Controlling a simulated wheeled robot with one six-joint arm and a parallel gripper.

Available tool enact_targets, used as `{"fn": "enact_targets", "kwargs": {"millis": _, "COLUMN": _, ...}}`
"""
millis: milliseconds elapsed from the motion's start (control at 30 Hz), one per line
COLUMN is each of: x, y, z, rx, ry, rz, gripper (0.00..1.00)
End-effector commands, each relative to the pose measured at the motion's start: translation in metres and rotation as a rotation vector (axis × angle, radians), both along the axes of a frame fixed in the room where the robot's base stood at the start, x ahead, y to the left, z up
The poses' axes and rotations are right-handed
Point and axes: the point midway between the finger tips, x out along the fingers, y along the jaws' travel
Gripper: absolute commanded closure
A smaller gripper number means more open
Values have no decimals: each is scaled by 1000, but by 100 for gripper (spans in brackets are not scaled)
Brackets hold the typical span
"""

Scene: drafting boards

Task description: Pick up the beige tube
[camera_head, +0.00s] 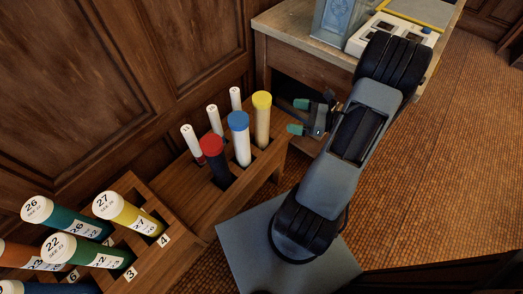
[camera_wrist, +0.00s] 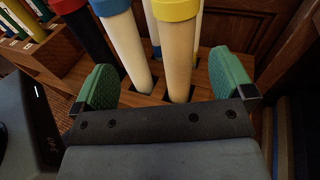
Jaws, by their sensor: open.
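The beige tube (camera_head: 262,128) has a yellow cap and stands upright in a slot at the right end of a wooden rack. In the wrist view, the beige tube (camera_wrist: 178,62) rises just beyond my gripper, its yellow cap cut off by the top edge. My gripper (camera_head: 298,116) is open and empty, to the right of the tube and apart from it. In the wrist view, the green fingertips of my gripper (camera_wrist: 163,80) sit wide apart, with the beige tube and a white tube with a blue cap (camera_wrist: 126,48) showing between them.
The wooden rack (camera_head: 178,178) also holds a dark tube with a red cap (camera_head: 213,158) and several thin white tubes behind. A second rack with numbered tubes stands lower left. A desk (camera_head: 300,47) stands behind at upper right, and wood panelling backs the racks.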

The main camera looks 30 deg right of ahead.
Motion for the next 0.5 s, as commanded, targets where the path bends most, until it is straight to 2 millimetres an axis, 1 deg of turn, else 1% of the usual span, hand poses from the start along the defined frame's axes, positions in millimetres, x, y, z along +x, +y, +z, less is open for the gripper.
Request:
{"fn": "enact_targets", "kwargs": {"millis": 33, "x": -1, "y": -7, "z": -13, "rx": 31, "ry": -1, "rz": -36, "gripper": 1}}
{"fn": "enact_targets", "kwargs": {"millis": 100, "x": 2, "y": -11, "z": -19, "rx": 59, "ry": -4, "rz": -69, "gripper": 1}}
{"fn": "enact_targets", "kwargs": {"millis": 167, "x": 7, "y": -9, "z": -21, "rx": 72, "ry": -6, "rz": -84, "gripper": 1}}
{"fn": "enact_targets", "kwargs": {"millis": 500, "x": 49, "y": 29, "z": -20, "rx": 78, "ry": -7, "rz": -91, "gripper": 1}}
